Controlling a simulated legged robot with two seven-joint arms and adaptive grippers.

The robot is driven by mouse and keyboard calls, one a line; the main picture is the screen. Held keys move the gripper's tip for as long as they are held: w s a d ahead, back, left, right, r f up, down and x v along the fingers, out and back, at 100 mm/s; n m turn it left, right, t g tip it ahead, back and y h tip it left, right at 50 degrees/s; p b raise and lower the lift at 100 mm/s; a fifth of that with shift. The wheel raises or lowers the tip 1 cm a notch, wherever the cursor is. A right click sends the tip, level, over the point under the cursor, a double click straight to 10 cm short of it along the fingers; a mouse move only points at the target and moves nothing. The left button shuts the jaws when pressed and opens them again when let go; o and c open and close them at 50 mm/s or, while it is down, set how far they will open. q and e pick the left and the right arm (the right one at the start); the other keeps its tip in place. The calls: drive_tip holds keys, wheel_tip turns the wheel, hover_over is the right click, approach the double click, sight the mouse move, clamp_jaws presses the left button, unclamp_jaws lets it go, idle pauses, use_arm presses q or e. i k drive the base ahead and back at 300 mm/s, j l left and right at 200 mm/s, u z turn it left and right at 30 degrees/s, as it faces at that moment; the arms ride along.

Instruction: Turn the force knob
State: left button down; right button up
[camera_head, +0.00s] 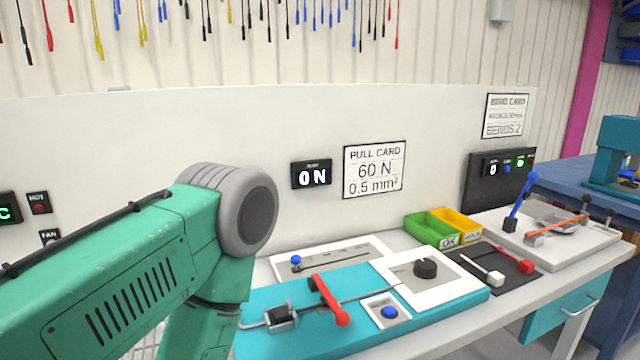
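A black round knob (425,267) sits on a white plate (447,292) at the right end of a teal pull-test device (268,343). A dark display (312,174) on the back panel reads 0 N. Beside it a pull card (374,169) reads 60 N and 0.5 mm². The device also has a red lever (328,298), a metal clamp (281,318) and a blue button (389,312). My green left arm fills the left foreground; its gripper is out of the frame. My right arm and gripper do not show.
Behind the knob stand a green bin (430,229) and a yellow bin (461,224). A dark mat (492,256) with white and red handles lies to its right. A bending device (560,240) with a blue lever stands farther right. Space above the knob is clear.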

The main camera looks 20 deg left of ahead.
sight(424, 268)
drive_tip(key=i+l+z, duration=0.15)
drive_tip(key=z, duration=0.35)
drive_tip(key=i+l+z, duration=0.2)
drive_tip(key=z, duration=0.25)
drive_tip(key=l, duration=0.1)
